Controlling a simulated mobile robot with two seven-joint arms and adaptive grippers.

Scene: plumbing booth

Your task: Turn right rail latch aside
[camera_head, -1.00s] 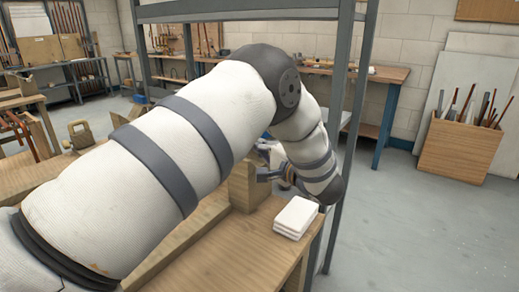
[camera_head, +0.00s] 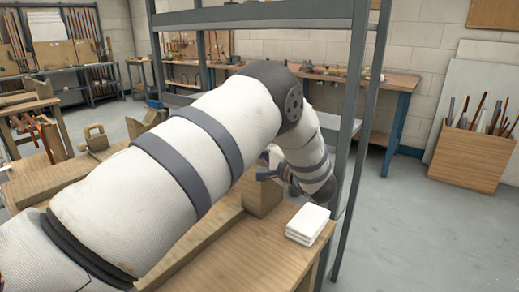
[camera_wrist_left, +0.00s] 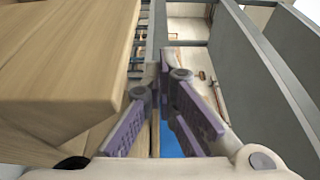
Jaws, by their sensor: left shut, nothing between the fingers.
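My left arm reaches in from the left in the head view and bends down at the far end of a wooden bench. My left gripper (camera_head: 270,172) is partly hidden behind its own wrist, just above and beside an upright wooden block (camera_head: 262,197). In the left wrist view the gripper (camera_wrist_left: 167,72) has its two purple-padded fingers close together with nothing held. A large wooden block (camera_wrist_left: 70,60) fills the left of that view, beside the fingers and apart from them. I cannot pick out the right rail latch in either view. My right gripper is not in view.
A grey metal shelf frame (camera_head: 352,150) stands close beside my left wrist. A stack of white cloths (camera_head: 308,222) lies on the bench corner (camera_head: 255,258). A brass-coloured fitting (camera_head: 95,138) sits farther left. Open floor (camera_head: 430,230) lies to the right.

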